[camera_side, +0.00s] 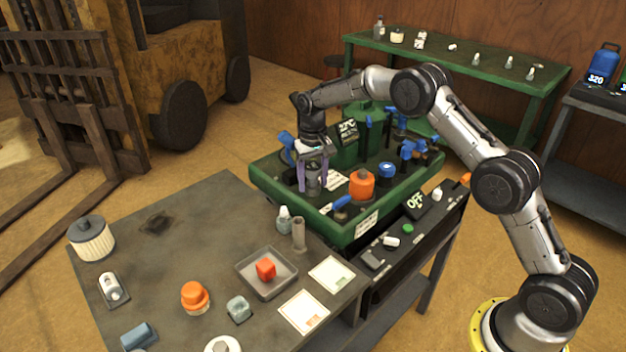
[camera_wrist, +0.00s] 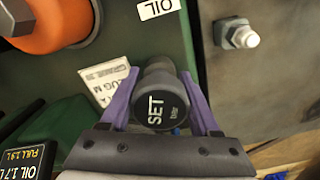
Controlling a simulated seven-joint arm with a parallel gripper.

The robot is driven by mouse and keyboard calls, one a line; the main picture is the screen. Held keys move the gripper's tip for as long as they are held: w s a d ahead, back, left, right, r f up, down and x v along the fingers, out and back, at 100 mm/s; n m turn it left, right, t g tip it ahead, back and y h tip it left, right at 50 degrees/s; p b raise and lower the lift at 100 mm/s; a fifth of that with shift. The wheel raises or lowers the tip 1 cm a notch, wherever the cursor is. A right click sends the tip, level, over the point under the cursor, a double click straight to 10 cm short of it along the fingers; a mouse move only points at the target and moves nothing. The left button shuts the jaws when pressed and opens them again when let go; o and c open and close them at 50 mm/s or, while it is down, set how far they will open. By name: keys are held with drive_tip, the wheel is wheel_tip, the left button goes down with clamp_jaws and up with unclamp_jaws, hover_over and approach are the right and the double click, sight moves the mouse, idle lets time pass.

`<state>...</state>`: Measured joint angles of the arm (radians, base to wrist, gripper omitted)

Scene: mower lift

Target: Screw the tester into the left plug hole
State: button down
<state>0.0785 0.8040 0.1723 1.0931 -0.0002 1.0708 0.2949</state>
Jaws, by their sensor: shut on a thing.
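My gripper (camera_side: 313,184) has purple fingers and points down over the left part of the green machine (camera_side: 264,179). It is shut on the tester (camera_side: 313,187), a grey upright cylinder. In the wrist view the tester (camera_wrist: 160,105) shows a dark round face marked "SET bar" between the fingers (camera_wrist: 160,78). A white label (camera_wrist: 107,83) with partly readable "PLUG M" lettering lies beside it. The left plug hole is not visible. The tester's lower end is hidden, so I cannot tell whether it sits in a hole.
An orange cap (camera_side: 361,185) and a blue cap (camera_side: 387,171) stand on the machine to the right, with blue handles (camera_side: 413,150) beyond. A small bottle (camera_side: 284,219) and a grey cylinder (camera_side: 299,236) stand at the near table edge. A tray (camera_side: 284,285) holds a red cube.

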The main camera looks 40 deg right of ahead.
drive_tip(key=shift+f+m, duration=0.15)
drive_tip(key=shift+m, duration=1.25)
drive_tip(key=m, duration=0.6)
drive_tip(key=shift+s, duration=0.1)
drive_tip(key=shift+m, duration=0.3)
drive_tip(key=shift+m, duration=1)
drive_tip(key=m, duration=0.4)
